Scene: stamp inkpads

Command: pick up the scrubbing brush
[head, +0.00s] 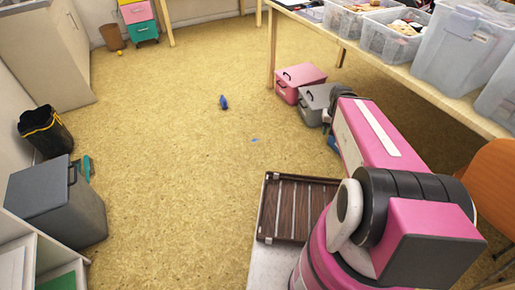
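A small dark-blue object (223,103) lies on the open floor near the middle of the head view. It may be the scrubbing brush, but it is too small to tell for sure. My pink and black arm stands at the right, well apart from it. My gripper does not show; it seems hidden behind or below the arm's far end. No object can be seen held.
A tiny light-blue piece (254,140) lies on the floor. Pink (299,83) and grey (315,103) boxes stand by the table (425,84). A black bin (46,130) and grey box (58,203) stand left. The middle floor is mostly clear.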

